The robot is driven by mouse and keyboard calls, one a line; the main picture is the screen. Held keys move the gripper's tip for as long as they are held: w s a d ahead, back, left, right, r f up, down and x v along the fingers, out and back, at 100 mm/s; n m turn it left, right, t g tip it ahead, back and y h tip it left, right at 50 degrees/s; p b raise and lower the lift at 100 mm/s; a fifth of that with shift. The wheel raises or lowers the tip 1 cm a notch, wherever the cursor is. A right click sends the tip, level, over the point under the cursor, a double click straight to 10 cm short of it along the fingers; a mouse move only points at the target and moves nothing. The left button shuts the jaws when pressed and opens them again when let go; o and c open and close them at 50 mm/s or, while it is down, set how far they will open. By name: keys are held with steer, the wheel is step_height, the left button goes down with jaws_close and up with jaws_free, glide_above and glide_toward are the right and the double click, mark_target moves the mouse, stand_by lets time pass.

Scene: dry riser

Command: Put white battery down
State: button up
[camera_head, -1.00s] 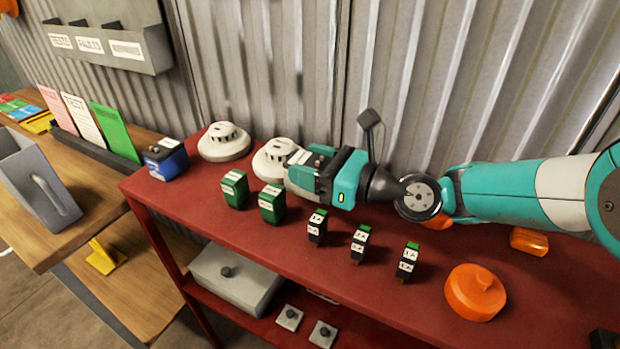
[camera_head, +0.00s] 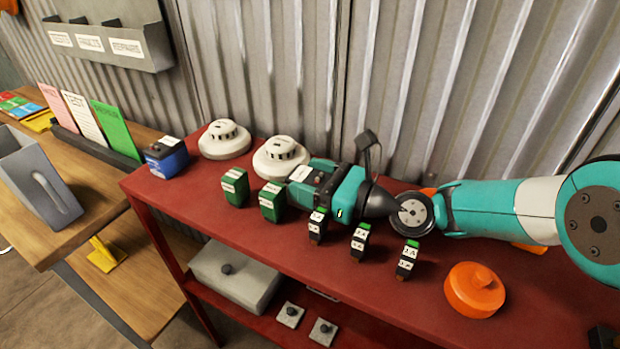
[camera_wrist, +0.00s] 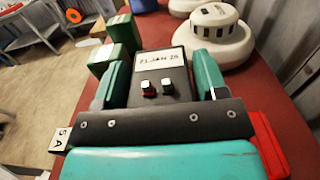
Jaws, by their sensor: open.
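The white battery (camera_wrist: 162,62) is a dark block with a white date label and two terminals on top. It stands between the fingers of my gripper (camera_wrist: 162,80) in the wrist view. In the head view its white label (camera_head: 301,173) shows at the tip of my gripper (camera_head: 312,177), just in front of a white detector. My gripper is open around the battery, with a finger on either side. The battery appears to stand upright on the red shelf (camera_head: 400,300); its base is hidden.
Two green blocks (camera_head: 271,201) stand close to the left of my gripper. Three small black-and-green blocks (camera_head: 317,226) stand in front. White detectors (camera_head: 281,157) sit behind. A blue battery (camera_head: 166,157) stands at the left end. An orange round cap (camera_head: 474,290) lies at the right.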

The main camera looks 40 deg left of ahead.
steer(key=b+v, duration=0.1)
steer(key=v, duration=0.6)
steer(key=shift+b, duration=0.35)
steer(key=shift+d+r, duration=0.15)
steer(key=shift+d, duration=0.1)
steer(key=shift+w, duration=0.1)
